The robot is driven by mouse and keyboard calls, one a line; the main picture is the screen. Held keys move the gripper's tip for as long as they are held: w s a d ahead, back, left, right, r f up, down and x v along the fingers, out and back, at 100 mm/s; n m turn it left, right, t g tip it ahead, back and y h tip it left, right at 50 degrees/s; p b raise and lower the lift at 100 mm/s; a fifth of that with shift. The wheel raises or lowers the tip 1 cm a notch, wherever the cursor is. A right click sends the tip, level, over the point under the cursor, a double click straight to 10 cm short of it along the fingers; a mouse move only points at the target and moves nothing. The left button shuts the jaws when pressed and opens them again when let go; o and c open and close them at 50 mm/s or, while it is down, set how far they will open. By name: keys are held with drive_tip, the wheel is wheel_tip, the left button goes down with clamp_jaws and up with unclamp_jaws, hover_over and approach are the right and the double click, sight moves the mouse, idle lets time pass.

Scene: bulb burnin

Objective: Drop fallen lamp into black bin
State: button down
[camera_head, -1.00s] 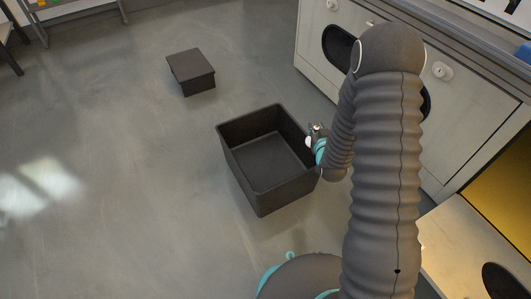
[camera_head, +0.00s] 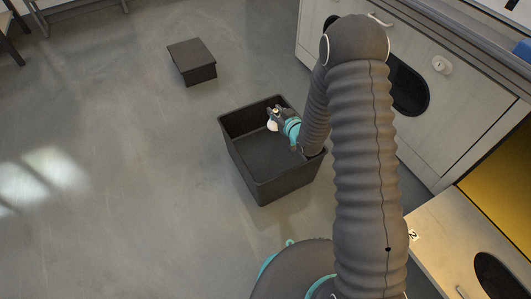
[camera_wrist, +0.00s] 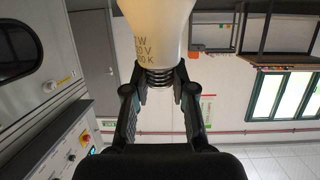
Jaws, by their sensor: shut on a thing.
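The lamp is a white bulb with printed text and a dark screw base; it fills the top middle of the wrist view (camera_wrist: 157,25). My gripper (camera_wrist: 158,90) is shut on it around the screw base. In the head view, my gripper (camera_head: 279,117) holds the bulb (camera_head: 272,125) over the open black bin (camera_head: 262,190), inside its outline towards the far right part. The bin stands upright on the floor, and the part of its inside that shows looks empty. My arm hides its right corner.
A low dark box (camera_head: 192,62) stands on the floor beyond the bin. Pale cabinets with dark oval openings (camera_head: 408,85) line the right side. A pale panel (camera_head: 445,250) is at the lower right. The floor (camera_head: 120,150) to the left is clear.

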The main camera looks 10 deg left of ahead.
drive_tip(key=shift+f, duration=0.75)
drive_tip(key=c, duration=0.9)
unclamp_jaws()
drive_tip(key=shift+s, duration=0.1)
drive_tip(key=v, duration=1.2)
